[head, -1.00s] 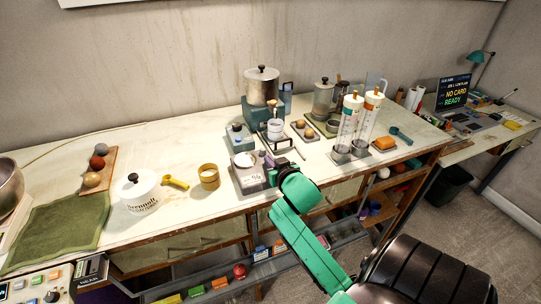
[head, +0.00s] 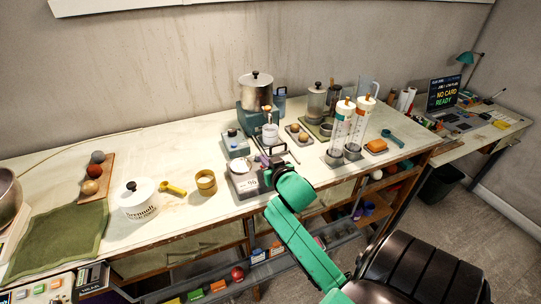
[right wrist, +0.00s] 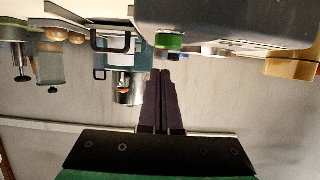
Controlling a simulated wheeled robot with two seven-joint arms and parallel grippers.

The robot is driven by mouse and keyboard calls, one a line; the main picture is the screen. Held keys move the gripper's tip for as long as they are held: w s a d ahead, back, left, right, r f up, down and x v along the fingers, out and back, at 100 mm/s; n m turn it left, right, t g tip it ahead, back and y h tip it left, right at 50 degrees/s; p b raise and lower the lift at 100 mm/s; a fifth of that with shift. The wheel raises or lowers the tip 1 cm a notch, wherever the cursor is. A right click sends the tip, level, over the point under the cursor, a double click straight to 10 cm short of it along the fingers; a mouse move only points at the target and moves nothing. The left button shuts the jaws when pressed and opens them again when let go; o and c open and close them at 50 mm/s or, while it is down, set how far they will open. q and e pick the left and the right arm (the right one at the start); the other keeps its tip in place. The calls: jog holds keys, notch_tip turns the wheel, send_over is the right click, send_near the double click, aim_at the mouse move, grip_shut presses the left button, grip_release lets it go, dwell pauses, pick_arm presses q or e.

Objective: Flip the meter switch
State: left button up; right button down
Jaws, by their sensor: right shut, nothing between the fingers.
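The meter, a dark grey box with a white dial face (head: 246,185), stands near the front edge of the bench. In the right wrist view, which looks upside down, its dark body (right wrist: 215,22) fills the top right, with a round green knob (right wrist: 170,42) on it. I cannot tell which part is the switch. My right gripper (head: 264,161) is at the meter's right side, its dark fingers partly hidden by my wrist. In the wrist view the fingers (right wrist: 162,74) are together and empty, their tips just below the green knob; contact is unclear. My left gripper is not in view.
A yellow cup (head: 206,183) stands left of the meter and a teal box (head: 235,145) behind it. A grinder with a metal pot (head: 255,92) stands further back. Tall clear cylinders (head: 342,128) stand to the right. Bench space left of the white pot (head: 137,200) holds a green cloth (head: 60,238).

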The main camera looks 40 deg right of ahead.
jog(key=r+p, duration=0.2)
jog(key=r, duration=0.1)
jog(key=r+p, duration=0.1)
jog(key=p, duration=0.1)
jog(key=shift+w+d+r, duration=0.1)
jog(key=shift+w+r, duration=0.2)
jog(key=shift+r, duration=0.1)
jog(key=s, duration=0.1)
jog(key=b, duration=0.1)
jog(key=s+a+b, duration=0.1)
jog(key=shift+s+f, duration=0.3)
jog(key=shift+f, duration=0.1)
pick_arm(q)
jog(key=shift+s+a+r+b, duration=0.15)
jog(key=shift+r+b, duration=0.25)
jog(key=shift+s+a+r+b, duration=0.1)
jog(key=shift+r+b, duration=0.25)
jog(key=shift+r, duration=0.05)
pick_arm(e)
jog(key=r+v, duration=0.1)
jog(key=v, duration=0.6)
